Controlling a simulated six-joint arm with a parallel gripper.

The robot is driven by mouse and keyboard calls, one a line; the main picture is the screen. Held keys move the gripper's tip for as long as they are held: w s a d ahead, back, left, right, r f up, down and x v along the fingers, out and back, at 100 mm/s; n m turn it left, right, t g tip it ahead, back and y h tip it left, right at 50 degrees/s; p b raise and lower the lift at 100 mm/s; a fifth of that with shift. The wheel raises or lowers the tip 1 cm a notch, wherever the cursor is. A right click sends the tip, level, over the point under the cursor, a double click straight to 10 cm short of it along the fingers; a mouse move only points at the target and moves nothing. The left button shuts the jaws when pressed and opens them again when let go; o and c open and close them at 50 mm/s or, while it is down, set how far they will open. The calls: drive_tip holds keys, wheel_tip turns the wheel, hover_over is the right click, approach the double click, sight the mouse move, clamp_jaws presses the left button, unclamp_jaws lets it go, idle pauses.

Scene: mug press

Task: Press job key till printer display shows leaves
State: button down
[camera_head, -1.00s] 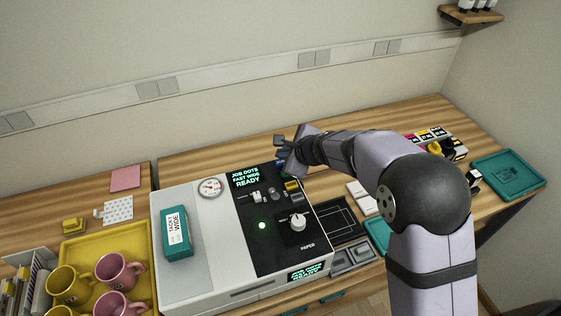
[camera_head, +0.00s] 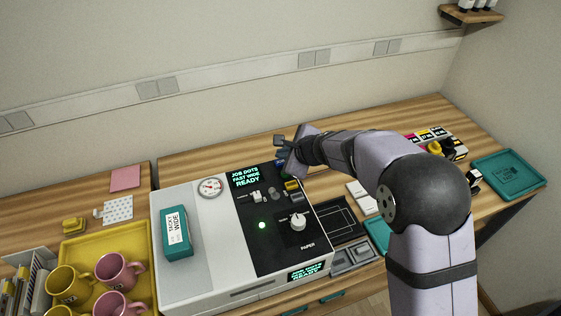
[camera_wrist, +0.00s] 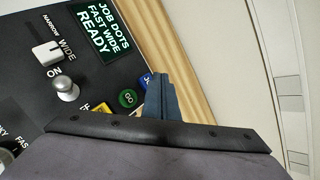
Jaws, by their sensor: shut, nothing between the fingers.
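The printer (camera_head: 180,255) is a white box with a black control panel on its right. Its display (camera_head: 245,176) reads "JOB DOTS, FAST WIDE, READY"; the same words show in the wrist view (camera_wrist: 103,29). A blue key (camera_wrist: 146,79), its label mostly covered, sits at the panel's edge beside the green GO key (camera_wrist: 128,97). I take the blue one for the job key but cannot read it fully. My gripper (camera_wrist: 163,84) is shut and empty, its fingertips at the blue key and partly hiding it. I cannot tell whether they touch it. In the head view my gripper (camera_head: 281,150) is above the panel's far right corner.
The panel also has a WIDE slider (camera_wrist: 46,52), an ON toggle (camera_wrist: 66,89), a yellow key (camera_head: 292,185) and a paper knob (camera_head: 298,222). A teal box (camera_head: 176,245) lies on the printer. A yellow tray (camera_head: 100,240) with mugs stands at left, a teal tray (camera_head: 510,175) at right.

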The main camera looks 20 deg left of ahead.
drive_tip(key=shift+f+b, duration=0.35)
drive_tip(key=shift+f+b, duration=0.5)
idle(0.8)
drive_tip(key=shift+r, duration=0.15)
drive_tip(key=shift+r+p, duration=0.75)
drive_tip(key=shift+p, duration=0.1)
wheel_tip(320, 180, up, 5)
drive_tip(key=p, duration=0.4)
drive_tip(key=shift+p, duration=0.4)
idle(0.6)
